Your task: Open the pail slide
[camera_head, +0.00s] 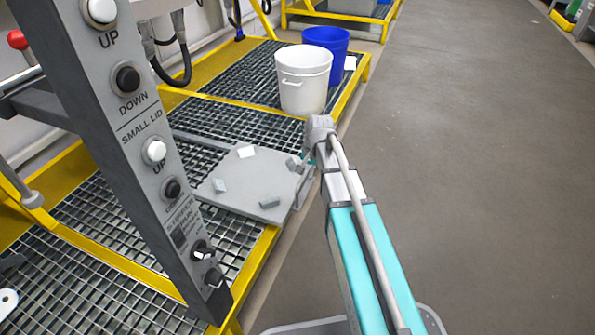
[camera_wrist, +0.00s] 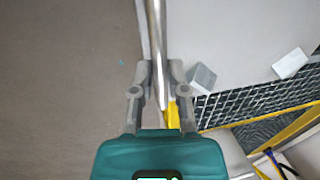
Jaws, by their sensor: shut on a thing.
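The pail slide (camera_head: 240,185) is a flat grey plate with small blocks on it, lying on the yellow-framed grating. In the wrist view it is the pale grey surface (camera_wrist: 235,35) at upper right. Its metal bar handle (camera_wrist: 157,40) runs along the plate's edge and shows in the head view (camera_head: 302,192) at the plate's right side. My gripper (camera_wrist: 158,82) is shut on this bar, with a finger on each side. In the head view my gripper (camera_head: 306,163) is at the plate's right edge, partly hidden by my arm.
A white pail (camera_head: 303,80) and a blue pail (camera_head: 326,42) stand on the grating behind the plate. A grey control post (camera_head: 130,130) with buttons rises at left. Yellow rails (camera_head: 255,262) edge the grating. The grey floor (camera_head: 470,150) at right is clear.

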